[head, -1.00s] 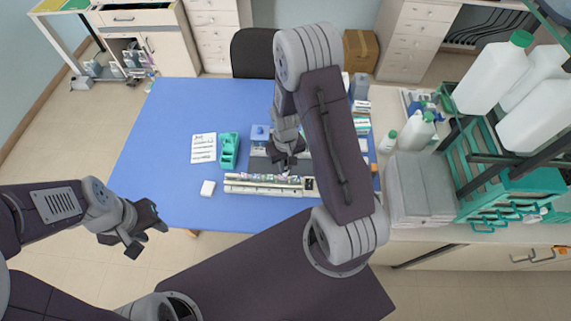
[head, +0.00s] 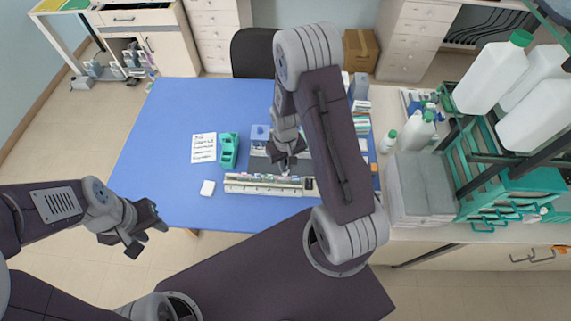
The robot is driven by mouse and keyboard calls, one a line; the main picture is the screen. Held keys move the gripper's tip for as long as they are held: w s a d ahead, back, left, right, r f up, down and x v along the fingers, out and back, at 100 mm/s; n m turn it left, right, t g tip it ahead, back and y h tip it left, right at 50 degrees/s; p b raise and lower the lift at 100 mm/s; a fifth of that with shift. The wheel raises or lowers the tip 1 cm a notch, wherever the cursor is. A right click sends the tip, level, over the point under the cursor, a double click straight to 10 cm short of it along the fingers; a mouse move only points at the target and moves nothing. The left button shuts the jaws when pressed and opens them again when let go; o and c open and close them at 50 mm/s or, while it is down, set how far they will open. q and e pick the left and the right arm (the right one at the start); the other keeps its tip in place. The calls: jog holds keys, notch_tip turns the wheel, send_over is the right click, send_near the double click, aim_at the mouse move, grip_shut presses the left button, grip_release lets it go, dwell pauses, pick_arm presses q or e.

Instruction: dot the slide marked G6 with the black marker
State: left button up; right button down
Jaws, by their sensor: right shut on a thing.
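A long pale slide rack (head: 262,190) lies near the front of the blue table, with several small slides along it; their marks, G6 included, are too small to read. My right gripper (head: 285,168) points down just above the right part of the rack. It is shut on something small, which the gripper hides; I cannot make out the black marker. My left gripper (head: 138,242) is out in front of the table's left side, with its fingers apart and nothing between them.
Boxes (head: 361,125) stand at the right edge. The table's left side is clear.

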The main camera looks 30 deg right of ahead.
notch_tip(320, 180, up, 6)
jog(key=p, duration=0.5)
jog(key=shift+r, duration=0.1)
dwell(0.4)
